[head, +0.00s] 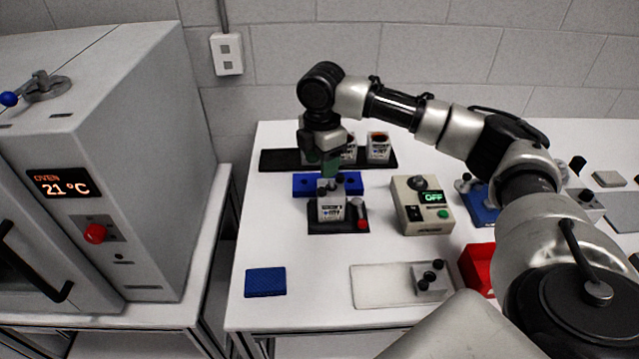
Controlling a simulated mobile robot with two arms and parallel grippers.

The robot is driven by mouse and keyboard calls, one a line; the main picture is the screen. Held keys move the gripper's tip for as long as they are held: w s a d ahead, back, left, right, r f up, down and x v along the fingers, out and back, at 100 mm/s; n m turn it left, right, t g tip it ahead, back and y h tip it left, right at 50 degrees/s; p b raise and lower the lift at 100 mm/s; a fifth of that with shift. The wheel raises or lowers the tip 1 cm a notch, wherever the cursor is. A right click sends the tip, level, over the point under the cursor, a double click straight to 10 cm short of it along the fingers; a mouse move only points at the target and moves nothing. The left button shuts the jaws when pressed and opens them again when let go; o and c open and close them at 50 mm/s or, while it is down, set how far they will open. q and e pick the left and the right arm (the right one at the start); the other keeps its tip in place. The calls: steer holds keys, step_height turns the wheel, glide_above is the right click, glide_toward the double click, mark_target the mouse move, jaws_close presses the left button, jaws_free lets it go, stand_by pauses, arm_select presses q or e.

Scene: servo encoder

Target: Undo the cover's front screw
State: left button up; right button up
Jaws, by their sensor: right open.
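A small white unit (330,208) with printed sides stands upright in a black fixture (325,228) near the middle of the table. Black knob-like screw heads show at its top, one nearer the front (322,187) and one behind (339,179). My right gripper (329,170), with greenish fingers, points down just above and behind this unit. It is open; I cannot tell whether it touches a screw, and it partly hides the back of the unit. My left gripper is out of view.
A blue block (350,184) lies behind the fixture. A black tray (280,160) holds more white units at the back. A red-tipped lever (361,223) stands at the fixture's right. A box reading OFF (425,215) is further right. The oven (130,150) is left.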

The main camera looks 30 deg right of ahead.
mark_target(322, 190)
step_height(322, 190, down, 7)
steer(key=shift+f+p, duration=0.1)
steer(key=shift+p, duration=0.3)
jaws_close()
steer(key=n+p, duration=0.1)
steer(key=p, duration=0.2)
steer(key=shift+r+n, duration=0.3)
steer(key=shift+n, duration=0.1)
steer(key=shift+f+n+p, duration=0.25)
steer(key=shift+n+p, duration=0.1)
steer(key=shift+n, duration=0.35)
jaws_free()
